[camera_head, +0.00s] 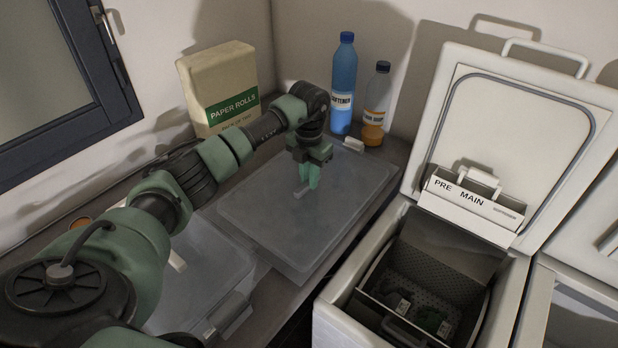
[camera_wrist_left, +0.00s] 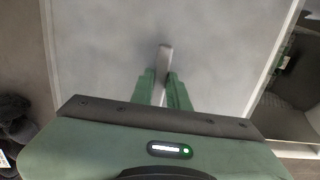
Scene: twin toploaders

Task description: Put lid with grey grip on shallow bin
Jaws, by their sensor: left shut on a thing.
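The lid (camera_head: 262,213) is a broad, flat, greyish translucent panel over the counter, with a small grey grip (camera_head: 299,193) near its middle. My left gripper (camera_head: 307,182) points down and is shut on that grip. In the left wrist view the gripper (camera_wrist_left: 163,85) holds the light grey grip (camera_wrist_left: 165,58), and the lid (camera_wrist_left: 230,40) fills most of the picture. A second clear, box-like thing (camera_head: 205,262) with a pale grip (camera_head: 177,260) is at the lower left, partly behind my arm. I cannot tell which bin is the shallow one. My right gripper is not in view.
A paper rolls box (camera_head: 220,90), a blue softener bottle (camera_head: 343,85) and an orange-bottomed bottle (camera_head: 376,105) stand at the back. A small white object (camera_head: 353,145) lies near them. At the right, an open toploader (camera_head: 335,310) has its lid (camera_head: 500,130) raised.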

